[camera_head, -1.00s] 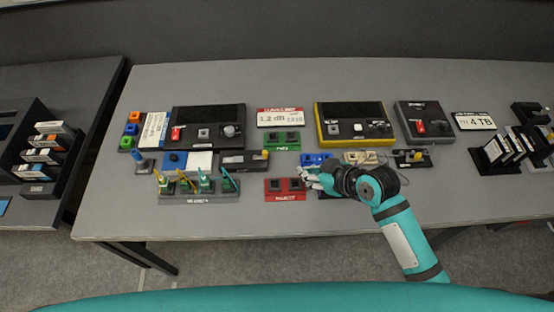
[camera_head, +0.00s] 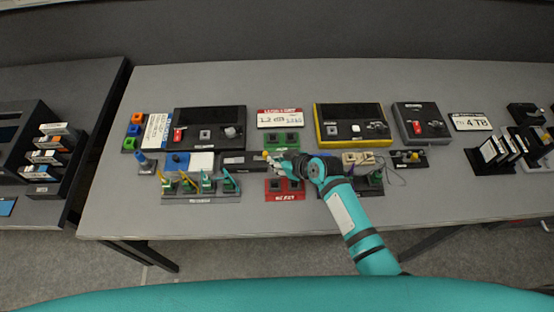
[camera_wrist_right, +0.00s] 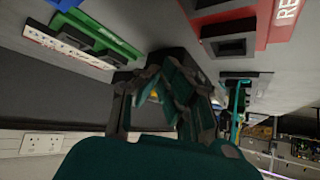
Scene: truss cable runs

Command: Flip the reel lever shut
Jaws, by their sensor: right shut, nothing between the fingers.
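My right gripper (camera_head: 274,159) is shut and empty. It is just right of a low black unit (camera_head: 238,162) with a small yellow-orange tip (camera_head: 265,155) at its right end, perhaps the lever. In the right wrist view my fingers (camera_wrist_right: 165,95) are in front of a dark block, with a yellow spot (camera_wrist_right: 154,95) showing behind them. I cannot tell whether they touch it. No part is clearly marked as the reel. My left gripper is not in view.
A green block (camera_head: 282,142) is behind my gripper and a red block (camera_head: 284,195) in front. A rack with green and yellow clips (camera_head: 200,194) is at left. Black-faced devices (camera_head: 209,120) and a yellow-edged one (camera_head: 350,118) stand behind. The table's front strip is clear.

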